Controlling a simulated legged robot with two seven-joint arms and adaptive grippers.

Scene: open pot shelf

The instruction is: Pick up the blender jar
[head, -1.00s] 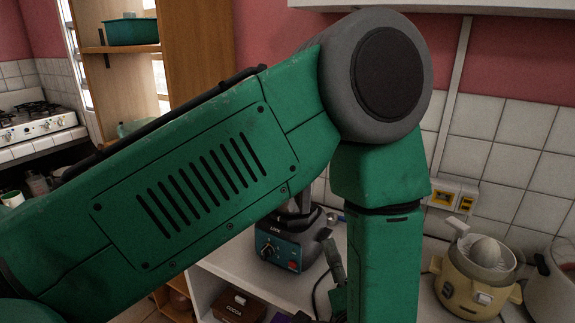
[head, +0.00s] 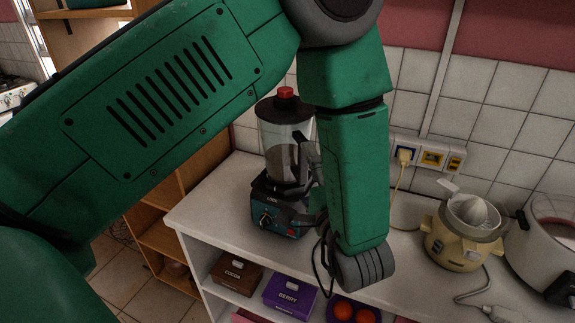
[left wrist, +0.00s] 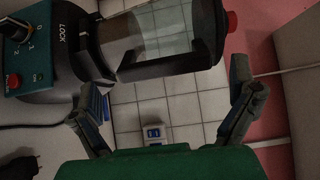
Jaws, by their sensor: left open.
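The blender jar (head: 283,140) is clear, with a black lid and a red cap, and stands upright on its teal and black base (head: 275,215) on the white counter. My left gripper (head: 300,185) is at the jar's right side, low near the base, partly hidden by my forearm. In the left wrist view the jar (left wrist: 160,40) lies sideways across the top, ahead of the fingers. The left gripper (left wrist: 160,85) is open there, one finger toward the base and the other toward the lid. I cannot tell whether either finger touches the jar. My right gripper is not in view.
A yellow juicer (head: 455,248) and a white pot (head: 545,240) stand to the right on the counter. A cocoa box (head: 237,273) and a purple berry box (head: 290,297) sit on the shelf below. A tiled wall with sockets (head: 432,158) is behind.

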